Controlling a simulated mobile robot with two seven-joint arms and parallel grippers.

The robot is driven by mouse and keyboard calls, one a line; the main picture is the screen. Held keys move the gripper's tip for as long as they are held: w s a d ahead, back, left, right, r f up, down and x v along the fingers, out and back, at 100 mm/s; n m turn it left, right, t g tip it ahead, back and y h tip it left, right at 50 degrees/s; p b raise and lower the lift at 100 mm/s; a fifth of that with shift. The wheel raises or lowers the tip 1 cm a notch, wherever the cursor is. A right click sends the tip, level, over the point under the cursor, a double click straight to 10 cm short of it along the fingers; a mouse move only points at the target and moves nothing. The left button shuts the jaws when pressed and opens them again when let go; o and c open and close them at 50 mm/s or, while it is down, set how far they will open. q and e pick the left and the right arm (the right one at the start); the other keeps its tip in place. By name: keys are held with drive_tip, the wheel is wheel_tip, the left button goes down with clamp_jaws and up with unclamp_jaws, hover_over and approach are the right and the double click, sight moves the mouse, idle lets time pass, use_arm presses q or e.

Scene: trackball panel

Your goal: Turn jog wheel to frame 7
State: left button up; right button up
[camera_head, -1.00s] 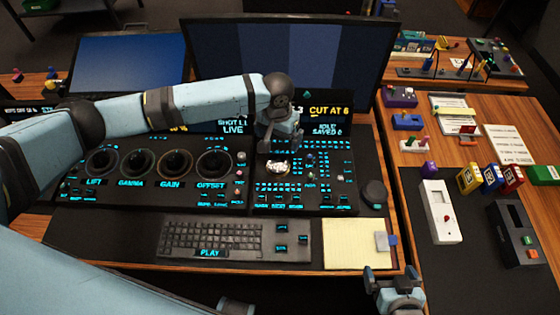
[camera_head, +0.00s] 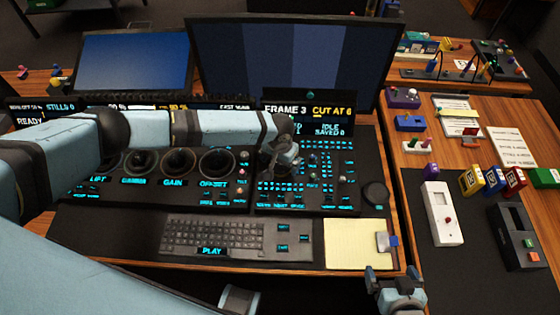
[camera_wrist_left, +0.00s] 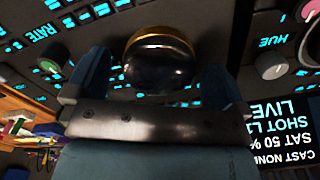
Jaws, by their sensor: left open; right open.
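The round black jog wheel (camera_head: 375,194) appears to be the large knob at the panel's right end, apart from my grippers. The display (camera_head: 307,110) reads FRAME 3, with CUT AT and a digit beside it. My left gripper (camera_head: 280,163) is over the middle of the control panel. In the left wrist view my open left gripper (camera_wrist_left: 157,84) has a shiny dark ball (camera_wrist_left: 160,62) with a gold ring between its fingers. I cannot tell whether the fingers touch it. My right gripper (camera_head: 393,281) is open and empty by the front edge.
Several dials (camera_head: 178,162) stand left of my left gripper, partly behind my arm. A keyboard (camera_head: 225,238) and yellow notepad (camera_head: 352,243) lie in front. A large monitor (camera_head: 295,65) stands behind. The right desk holds a white device (camera_head: 442,213) and several coloured boxes.

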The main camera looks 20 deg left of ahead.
use_arm(q)
drive_tip(key=shift+f, duration=0.1)
drive_tip(key=c, duration=0.9)
drive_tip(key=shift+m, duration=0.3)
